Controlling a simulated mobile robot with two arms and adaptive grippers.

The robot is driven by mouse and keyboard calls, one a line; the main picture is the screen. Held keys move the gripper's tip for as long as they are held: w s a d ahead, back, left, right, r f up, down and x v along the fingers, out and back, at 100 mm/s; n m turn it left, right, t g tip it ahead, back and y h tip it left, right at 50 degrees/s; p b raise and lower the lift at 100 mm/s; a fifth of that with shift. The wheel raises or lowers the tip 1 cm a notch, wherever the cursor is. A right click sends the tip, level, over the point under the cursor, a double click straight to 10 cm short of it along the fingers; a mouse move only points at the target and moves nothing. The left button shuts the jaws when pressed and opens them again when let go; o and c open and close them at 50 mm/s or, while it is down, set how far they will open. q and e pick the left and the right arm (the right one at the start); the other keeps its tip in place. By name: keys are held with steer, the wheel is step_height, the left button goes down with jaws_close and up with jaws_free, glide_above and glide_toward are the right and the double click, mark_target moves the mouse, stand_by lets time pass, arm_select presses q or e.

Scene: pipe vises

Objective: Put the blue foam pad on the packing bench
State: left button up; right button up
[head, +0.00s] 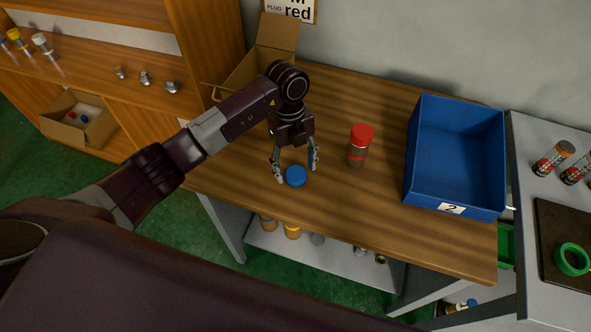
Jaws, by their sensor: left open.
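The round blue foam pad (296,177) appears to rest on the wooden bench (370,220), near its front edge. My left gripper (296,172) points down from above with its fingers spread, one to each side of the pad. The fingers look clear of the pad, though I cannot tell exactly how high the tips are. My right gripper is not in the head view.
A red-capped jar (358,146) stands right of my left gripper. A blue bin (455,205) labelled 2 is farther right. An open cardboard box (274,45) stands behind my arm. A grey table (545,130) adjoins at right. Bare wood lies between jar and bin.

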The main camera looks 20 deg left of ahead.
mark_target(293, 168)
arm_select(q)
step_height(293, 168, up, 11)
steer(key=w+a+b, duration=0.1)
steer(key=b, duration=0.2)
steer(key=shift+f, duration=0.15)
steer(key=shift+a, duration=0.1)
